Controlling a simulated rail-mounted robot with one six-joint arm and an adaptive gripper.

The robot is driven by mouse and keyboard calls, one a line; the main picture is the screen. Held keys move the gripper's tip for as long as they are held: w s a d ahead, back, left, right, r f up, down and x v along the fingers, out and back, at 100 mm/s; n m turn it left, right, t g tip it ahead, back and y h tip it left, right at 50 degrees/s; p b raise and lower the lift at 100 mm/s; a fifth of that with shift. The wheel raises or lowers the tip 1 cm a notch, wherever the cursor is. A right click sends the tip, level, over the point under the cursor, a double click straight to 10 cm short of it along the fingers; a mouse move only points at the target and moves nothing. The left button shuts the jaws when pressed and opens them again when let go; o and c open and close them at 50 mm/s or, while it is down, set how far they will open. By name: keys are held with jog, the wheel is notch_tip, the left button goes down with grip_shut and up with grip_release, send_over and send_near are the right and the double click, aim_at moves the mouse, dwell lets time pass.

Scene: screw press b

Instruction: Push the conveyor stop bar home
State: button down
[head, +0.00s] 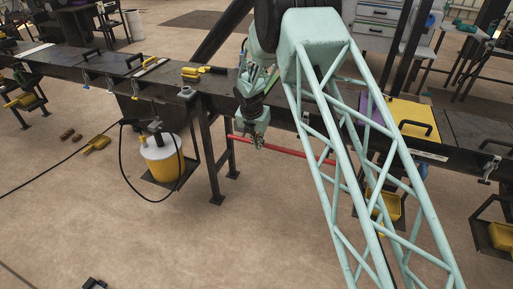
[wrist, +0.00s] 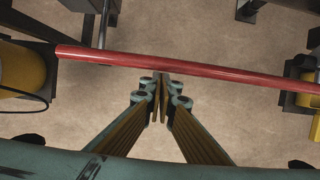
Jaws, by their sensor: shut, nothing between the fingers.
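The conveyor stop bar looks to be the long red bar (head: 282,148), which runs below and in front of the dark conveyor table in the head view. My lattice arm hides part of it there. In the wrist view the red bar (wrist: 200,67) crosses the picture from left to right, just beyond my fingertips. My gripper (wrist: 160,84) is shut and empty, its fingers pointing at the bar's middle. I cannot tell whether the fingertips touch the bar. In the head view my gripper (head: 257,144) is near the bar's left part.
The dark conveyor table (head: 225,88) spans the scene, with clamps, handles and a yellow plate (head: 408,117) on it. A white and yellow canister (head: 162,160) with a black hose stands left of the bar. A yellow bin (head: 385,204) sits at right. The front floor is mostly open.

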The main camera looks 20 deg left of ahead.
jog(key=shift+w, duration=0.25)
dwell(0.3)
jog(key=shift+w+d+r+p, duration=0.1)
jog(key=shift+w+p, duration=1.15)
jog(key=shift+w, duration=0.6)
jog(key=shift+w, duration=0.1)
jog(key=shift+s+r, duration=0.1)
jog(key=shift+s, duration=0.1)
jog(key=s+r+p, duration=0.2)
jog(key=s+r, duration=0.5)
jog(key=r, duration=0.2)
jog(key=shift+r+p, duration=0.3)
jog(key=shift+r, duration=0.1)
